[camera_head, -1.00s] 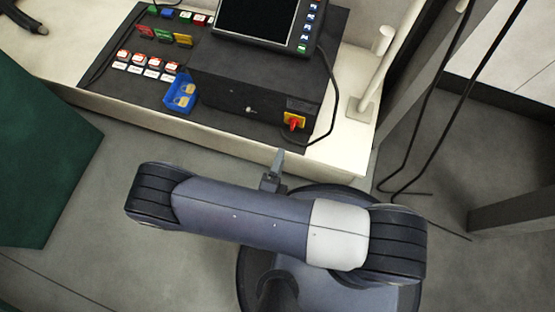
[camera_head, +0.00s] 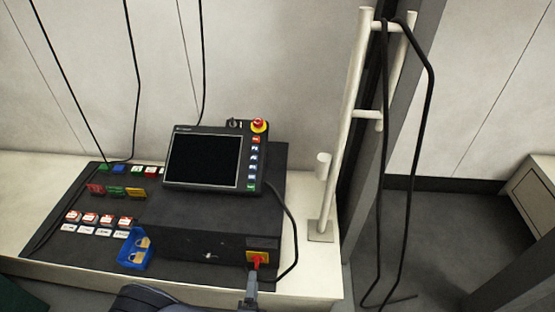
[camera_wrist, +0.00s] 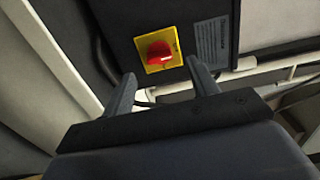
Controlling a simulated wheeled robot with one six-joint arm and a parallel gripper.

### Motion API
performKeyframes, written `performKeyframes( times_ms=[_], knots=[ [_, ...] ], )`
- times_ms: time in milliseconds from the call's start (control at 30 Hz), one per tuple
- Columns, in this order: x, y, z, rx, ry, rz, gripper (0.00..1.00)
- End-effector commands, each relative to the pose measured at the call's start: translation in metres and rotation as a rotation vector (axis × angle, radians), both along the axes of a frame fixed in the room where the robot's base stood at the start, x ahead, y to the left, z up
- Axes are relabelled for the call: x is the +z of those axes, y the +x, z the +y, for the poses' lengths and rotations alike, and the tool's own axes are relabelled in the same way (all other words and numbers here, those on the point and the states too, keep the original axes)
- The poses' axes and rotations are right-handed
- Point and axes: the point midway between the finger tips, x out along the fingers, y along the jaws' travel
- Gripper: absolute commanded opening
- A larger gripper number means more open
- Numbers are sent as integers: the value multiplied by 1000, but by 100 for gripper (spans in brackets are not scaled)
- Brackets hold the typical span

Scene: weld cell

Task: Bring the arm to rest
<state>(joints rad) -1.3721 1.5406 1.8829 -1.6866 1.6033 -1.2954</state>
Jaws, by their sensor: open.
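My gripper (camera_wrist: 160,92) is open and empty in the wrist view, with its two fingers apart. Beyond the fingertips is a red rotary switch (camera_wrist: 160,55) on a yellow plate (camera_wrist: 177,42), fixed to the front of a dark box. In the head view a grey finger of my gripper (camera_head: 252,287) shows at the bottom edge, just below the red switch (camera_head: 257,260). From these views I cannot tell whether the fingers touch anything. Most of my arm is out of the head view.
A blue bin (camera_head: 135,250), padlocks and tags are at left. A white post (camera_head: 345,130) with hanging black cable (camera_head: 425,100) stands at right. Grey floor (camera_head: 440,235) beyond it is open.

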Motion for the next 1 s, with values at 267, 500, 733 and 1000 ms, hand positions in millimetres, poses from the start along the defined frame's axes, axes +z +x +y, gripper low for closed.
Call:
performKeyframes(
  times_ms=[267, 500, 733, 1000],
  knots=[
    [-1, 32, -4, -5, 3, 0, 56],
    [-1, 48, -5, -2, 2, 0, 56],
    [0, 52, -5, 0, 2, 0, 56],
    [0, 51, -4, 1, 1, 0, 56]
  ],
)
